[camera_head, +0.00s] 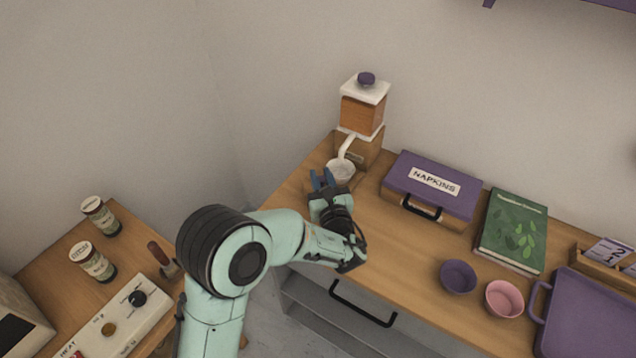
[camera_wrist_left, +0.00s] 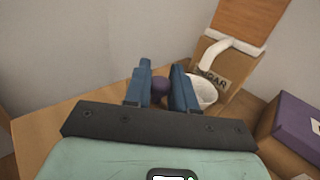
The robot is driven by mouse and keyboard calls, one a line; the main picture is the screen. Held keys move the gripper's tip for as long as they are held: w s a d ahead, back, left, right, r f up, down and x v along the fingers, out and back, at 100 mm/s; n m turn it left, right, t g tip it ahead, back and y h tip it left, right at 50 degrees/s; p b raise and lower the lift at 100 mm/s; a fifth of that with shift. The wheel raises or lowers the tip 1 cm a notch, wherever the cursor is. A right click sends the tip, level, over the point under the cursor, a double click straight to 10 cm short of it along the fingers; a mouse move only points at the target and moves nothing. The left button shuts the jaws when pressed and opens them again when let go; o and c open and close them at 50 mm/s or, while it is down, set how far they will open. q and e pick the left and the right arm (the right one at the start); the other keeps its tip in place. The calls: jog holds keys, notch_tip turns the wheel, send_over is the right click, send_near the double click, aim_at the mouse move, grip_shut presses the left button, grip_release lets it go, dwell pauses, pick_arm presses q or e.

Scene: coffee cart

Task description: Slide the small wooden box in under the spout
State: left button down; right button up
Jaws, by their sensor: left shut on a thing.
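A dispenser (camera_head: 362,110) with an orange-brown upper part, white lid and purple knob stands at the counter's back left corner. Its white spout (camera_wrist_left: 226,47) curves down over a white round cup (camera_wrist_left: 204,91), also seen in the head view (camera_head: 341,168). The dispenser's wooden lower part (camera_wrist_left: 222,80) has a SUGAR label partly hidden by the cup. My left gripper (camera_head: 322,180) is just in front of the cup. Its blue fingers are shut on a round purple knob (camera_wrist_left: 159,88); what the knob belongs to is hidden. I cannot make out a separate small wooden box. My right gripper is not in view.
A purple napkin box (camera_head: 432,185) stands right of the dispenser, with a green book (camera_head: 513,231) beyond it. Purple and pink bowls (camera_head: 458,276) and a purple tray (camera_head: 590,315) are farther right. Bare counter (camera_head: 395,249) lies in front of the napkin box.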

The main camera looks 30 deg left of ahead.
pick_arm(q)
jog(key=shift+w+r, duration=0.1)
jog(key=c, duration=1)
grip_release()
jog(key=shift+w+d, duration=0.1)
jog(key=b+v, duration=0.1)
jog(key=v, duration=1.2)
